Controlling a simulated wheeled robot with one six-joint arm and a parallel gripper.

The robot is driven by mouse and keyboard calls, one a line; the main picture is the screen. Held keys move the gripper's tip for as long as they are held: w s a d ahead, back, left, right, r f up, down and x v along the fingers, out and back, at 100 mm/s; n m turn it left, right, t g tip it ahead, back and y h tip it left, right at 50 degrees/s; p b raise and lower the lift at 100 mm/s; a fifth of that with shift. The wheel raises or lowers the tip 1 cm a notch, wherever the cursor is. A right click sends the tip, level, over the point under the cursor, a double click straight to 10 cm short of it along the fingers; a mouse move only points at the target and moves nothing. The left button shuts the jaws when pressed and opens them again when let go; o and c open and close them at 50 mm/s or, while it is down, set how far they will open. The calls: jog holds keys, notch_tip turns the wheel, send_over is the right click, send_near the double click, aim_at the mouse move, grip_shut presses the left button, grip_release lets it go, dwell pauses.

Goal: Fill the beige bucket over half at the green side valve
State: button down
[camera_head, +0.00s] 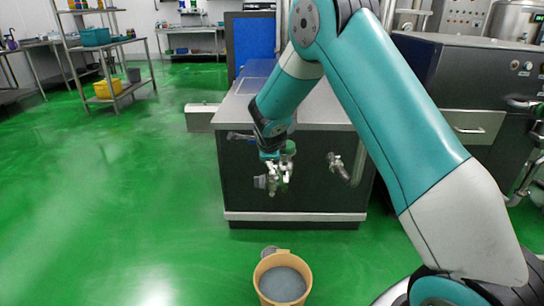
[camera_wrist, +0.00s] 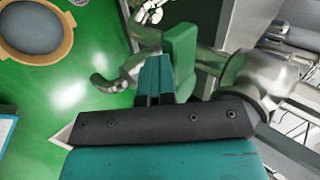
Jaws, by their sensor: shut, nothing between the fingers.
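The beige bucket (camera_head: 258,272) stands on the floor in front of the dark counter. Its inside shows an even grey surface; I cannot tell its depth. In the wrist view the bucket (camera_wrist: 30,57) is at the top left. The green side valve (camera_head: 289,147) is on the counter's front. Its green handle (camera_wrist: 181,58) and curved metal spout (camera_wrist: 112,82) show in the wrist view. I see no stream from the spout. My gripper (camera_head: 270,155) is at the valve, its teal fingers (camera_wrist: 154,75) shut and empty beside the handle; I cannot tell whether they touch it.
A second metal tap (camera_head: 340,168) sits to the right on the counter front (camera_head: 305,205). A small grey thing (camera_head: 272,251) lies right behind the bucket. A shelf rack (camera_head: 118,88) with tubs stands far left. The green floor (camera_head: 150,190) on the left is clear.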

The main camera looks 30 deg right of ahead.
jog(key=shift+w+a, duration=0.15)
jog(key=shift+a, duration=0.05)
dwell(0.3)
